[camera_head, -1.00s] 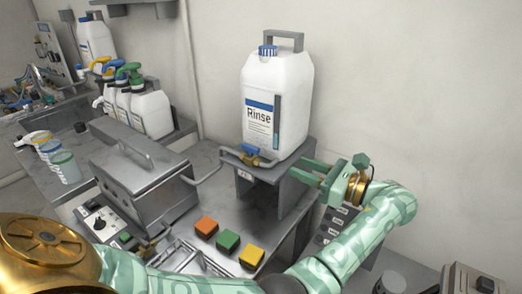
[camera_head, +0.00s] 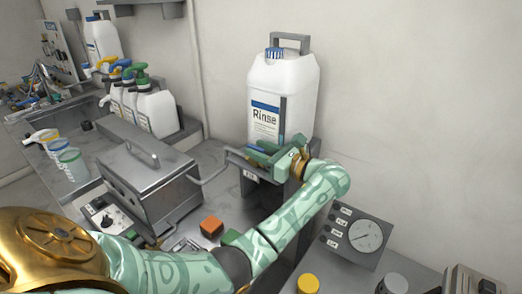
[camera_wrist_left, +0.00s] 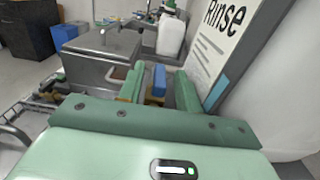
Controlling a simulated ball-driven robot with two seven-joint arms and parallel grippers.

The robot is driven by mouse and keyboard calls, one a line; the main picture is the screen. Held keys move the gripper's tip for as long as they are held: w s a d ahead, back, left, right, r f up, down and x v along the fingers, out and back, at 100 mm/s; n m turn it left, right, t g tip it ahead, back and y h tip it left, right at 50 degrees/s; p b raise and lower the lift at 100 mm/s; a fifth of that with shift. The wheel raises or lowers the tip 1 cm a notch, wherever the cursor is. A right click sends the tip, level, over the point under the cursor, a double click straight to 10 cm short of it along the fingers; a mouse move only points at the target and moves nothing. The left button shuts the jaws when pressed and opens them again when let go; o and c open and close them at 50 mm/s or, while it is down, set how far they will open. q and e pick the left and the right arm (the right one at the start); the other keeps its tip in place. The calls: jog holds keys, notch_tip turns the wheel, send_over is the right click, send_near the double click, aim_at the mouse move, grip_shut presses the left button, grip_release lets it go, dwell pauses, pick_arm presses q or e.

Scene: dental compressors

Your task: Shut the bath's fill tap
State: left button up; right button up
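The fill tap sits at the foot of the white Rinse canister (camera_head: 300,90), on the metal stand. In the head view my left gripper (camera_head: 268,152) hides most of it. In the left wrist view the tap's blue handle (camera_wrist_left: 159,80) stands between my two green fingers (camera_wrist_left: 158,90), with a brass part below it. A narrow gap shows on each side of the handle, so the gripper is open around it. The steel bath (camera_head: 150,185) with its closed lid is left of the stand. My right gripper is not in view.
A bent pipe (camera_head: 212,176) runs between the stand and the bath. An orange block (camera_head: 211,227) and a green block (camera_head: 231,237) lie close to my left arm. A dial panel (camera_head: 355,238) stands at right. Pump bottles (camera_head: 155,112) stand behind the bath.

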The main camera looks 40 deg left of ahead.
pick_arm(q)
grip_shut()
